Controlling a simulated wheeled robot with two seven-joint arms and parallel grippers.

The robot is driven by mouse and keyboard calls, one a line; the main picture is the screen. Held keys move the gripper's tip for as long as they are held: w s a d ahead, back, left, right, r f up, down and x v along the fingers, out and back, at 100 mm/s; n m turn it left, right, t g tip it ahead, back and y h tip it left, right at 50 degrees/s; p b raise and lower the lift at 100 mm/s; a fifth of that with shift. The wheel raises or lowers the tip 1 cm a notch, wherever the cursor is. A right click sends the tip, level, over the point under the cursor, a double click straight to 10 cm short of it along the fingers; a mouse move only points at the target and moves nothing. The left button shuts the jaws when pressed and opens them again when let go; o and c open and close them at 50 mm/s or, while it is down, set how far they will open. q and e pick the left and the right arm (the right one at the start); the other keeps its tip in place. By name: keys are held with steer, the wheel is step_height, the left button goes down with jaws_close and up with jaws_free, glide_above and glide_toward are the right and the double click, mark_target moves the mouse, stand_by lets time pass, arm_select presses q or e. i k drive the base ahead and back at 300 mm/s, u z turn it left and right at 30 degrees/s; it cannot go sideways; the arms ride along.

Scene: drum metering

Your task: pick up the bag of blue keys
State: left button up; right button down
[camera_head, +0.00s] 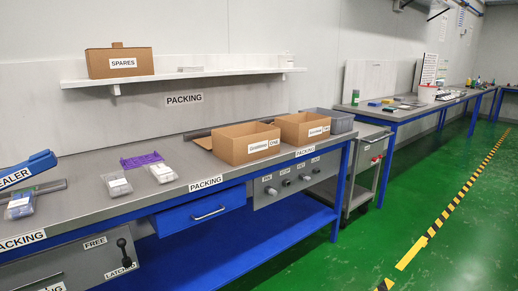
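Three small clear bags with white labels lie on the grey packing bench (85,205). The bag at the far left (19,206), beside the blue sealer, has contents that look bluish-grey. The middle bag (117,189) and the right bag (162,175) look grey. The bags are too small here to tell whether any holds blue keys. Neither of my grippers is in view.
The blue sealer arm (27,170) stands at the left edge of the bench. A purple piece (142,160) lies behind the bags. Two open cardboard boxes (245,150) (302,130) and a grey bin (340,121) stand to the right. A shelf (190,74) hangs above.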

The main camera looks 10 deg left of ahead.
mark_target(21, 205)
steer(key=u, duration=3.1)
steer(key=i, duration=2.45)
steer(key=z, duration=1.45)
steer(key=i, duration=0.1)
steer(key=z, duration=0.3)
